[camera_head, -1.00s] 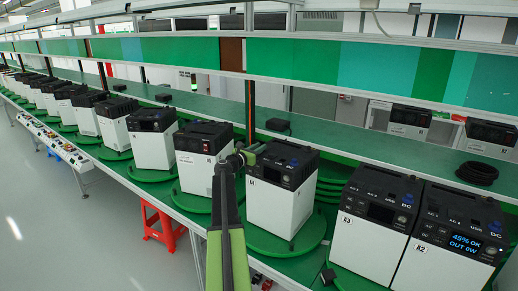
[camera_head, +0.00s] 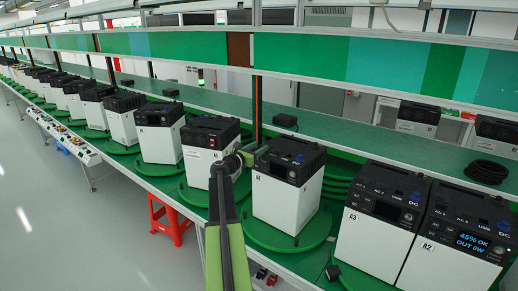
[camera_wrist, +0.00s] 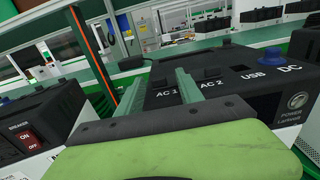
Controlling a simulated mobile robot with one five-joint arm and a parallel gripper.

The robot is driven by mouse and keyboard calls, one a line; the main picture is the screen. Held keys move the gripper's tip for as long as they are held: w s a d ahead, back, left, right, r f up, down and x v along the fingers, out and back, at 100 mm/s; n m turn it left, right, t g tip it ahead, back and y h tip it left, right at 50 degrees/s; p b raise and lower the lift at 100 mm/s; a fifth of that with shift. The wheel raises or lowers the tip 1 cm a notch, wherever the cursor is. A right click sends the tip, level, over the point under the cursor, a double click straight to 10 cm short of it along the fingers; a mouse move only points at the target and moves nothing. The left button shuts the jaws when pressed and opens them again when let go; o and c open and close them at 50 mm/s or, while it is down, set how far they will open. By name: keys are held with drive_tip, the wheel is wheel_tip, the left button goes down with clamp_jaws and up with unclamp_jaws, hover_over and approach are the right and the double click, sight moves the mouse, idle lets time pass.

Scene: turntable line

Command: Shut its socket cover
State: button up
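A white power station with a black top (camera_head: 287,201) stands on a green round turntable (camera_head: 262,238), just right of my gripper (camera_head: 246,157). In the wrist view its black top panel (camera_wrist: 225,88) carries labels AC 1, AC 2, USB and DC. Small black socket pieces show behind AC 1 (camera_wrist: 165,82) and AC 2 (camera_wrist: 209,73); I cannot tell whether they are open. A blue round piece (camera_wrist: 272,55) stands by DC. My gripper (camera_wrist: 160,88) is open, its two green fingers apart with nothing between them, at the panel's left side. Part of the panel is hidden behind my gripper.
Unit A3 (camera_head: 369,246) and unit A2 (camera_head: 445,262), with a lit screen, stand close on the right. A unit with a red breaker switch (camera_head: 200,167) stands close on the left. A shelf (camera_head: 330,137) runs behind.

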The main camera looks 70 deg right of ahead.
drive_tip(key=v, duration=1.7)
drive_tip(key=shift+a, duration=0.25)
